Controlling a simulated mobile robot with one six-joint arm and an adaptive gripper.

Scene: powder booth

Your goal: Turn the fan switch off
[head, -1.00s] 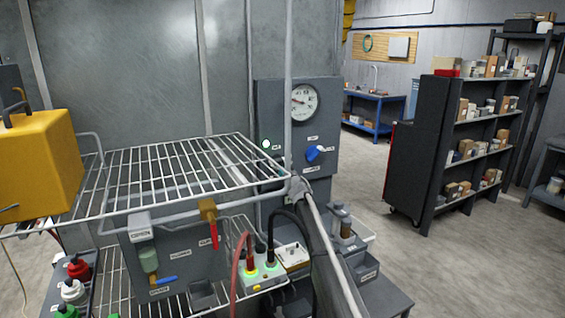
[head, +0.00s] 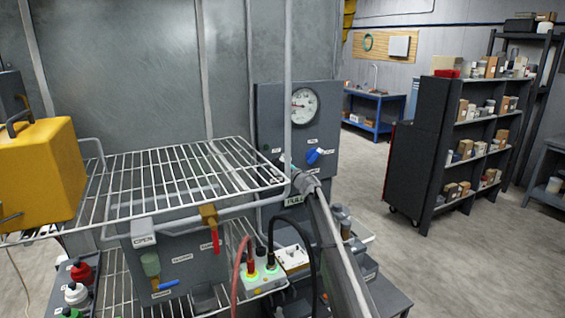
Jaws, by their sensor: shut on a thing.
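The grey control panel (head: 270,120) stands behind the wire rack, with a round gauge (head: 303,105) at its top. My gripper (head: 288,164) reaches up from the lower right to the panel's lower middle, beside a rack post. It is shut on a small part there that I take for the fan switch, mostly hidden by the gripper and post. A blue knob (head: 314,156) sits just to the right, apart from the gripper. A small round lamp (head: 265,149) at the panel's left is dark.
The wire rack (head: 180,170) fills the left front, with a yellow box (head: 45,170) on it. Open floor and shelves (head: 470,140) lie right.

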